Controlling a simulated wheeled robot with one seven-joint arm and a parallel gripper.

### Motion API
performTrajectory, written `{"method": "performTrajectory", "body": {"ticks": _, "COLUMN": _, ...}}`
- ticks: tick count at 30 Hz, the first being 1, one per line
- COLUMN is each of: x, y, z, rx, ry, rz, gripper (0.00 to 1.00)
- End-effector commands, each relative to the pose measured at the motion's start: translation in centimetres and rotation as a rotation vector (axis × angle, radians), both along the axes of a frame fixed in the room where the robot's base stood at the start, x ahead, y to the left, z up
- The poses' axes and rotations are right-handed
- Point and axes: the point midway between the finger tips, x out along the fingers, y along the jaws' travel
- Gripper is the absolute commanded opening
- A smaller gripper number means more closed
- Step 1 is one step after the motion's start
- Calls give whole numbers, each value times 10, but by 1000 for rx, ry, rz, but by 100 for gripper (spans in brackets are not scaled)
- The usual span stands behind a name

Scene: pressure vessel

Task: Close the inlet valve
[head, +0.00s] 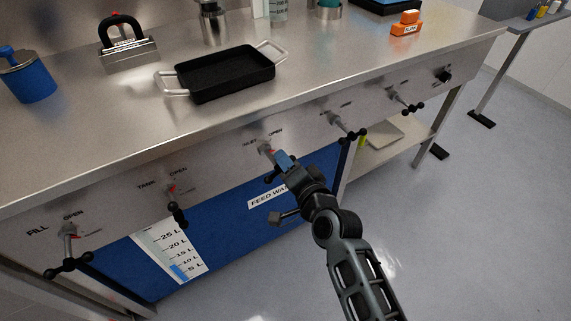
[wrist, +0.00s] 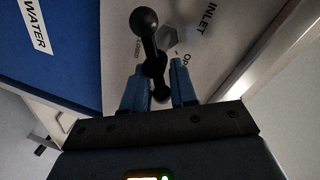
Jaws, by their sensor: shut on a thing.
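The inlet valve has a black bar handle (wrist: 144,24) with ball ends, seen in the wrist view against the panel printed INLET. A hex-shaped fitting shows beside the handle. My gripper (wrist: 160,82) has its two blue fingers on either side of the lower part of the handle and is shut on it. The handle's lower end is partly hidden between the fingers. In the head view my gripper (head: 284,160) is at the valve stem (head: 266,149) in the middle of the bench front; the handle is mostly hidden there.
A blue feed water tank (head: 225,235) sits below. A black tray (head: 226,75) lies on the bench. The floor at right is clear.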

Motion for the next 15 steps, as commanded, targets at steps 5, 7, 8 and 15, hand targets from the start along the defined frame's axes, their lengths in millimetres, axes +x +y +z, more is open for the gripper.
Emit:
{"method": "performTrajectory", "body": {"ticks": 5, "x": 2, "y": -4, "z": -5, "rx": 129, "ry": 87, "rz": -5, "gripper": 0}}
{"method": "performTrajectory", "body": {"ticks": 7, "x": 2, "y": -4, "z": -6, "rx": 174, "ry": 120, "rz": -4, "gripper": 0}}
{"method": "performTrajectory", "body": {"ticks": 8, "x": 2, "y": -4, "z": -6, "rx": 194, "ry": 132, "rz": -4, "gripper": 0}}
{"method": "performTrajectory", "body": {"ticks": 15, "x": 2, "y": -5, "z": -10, "rx": 311, "ry": 212, "rz": -5, "gripper": 0}}
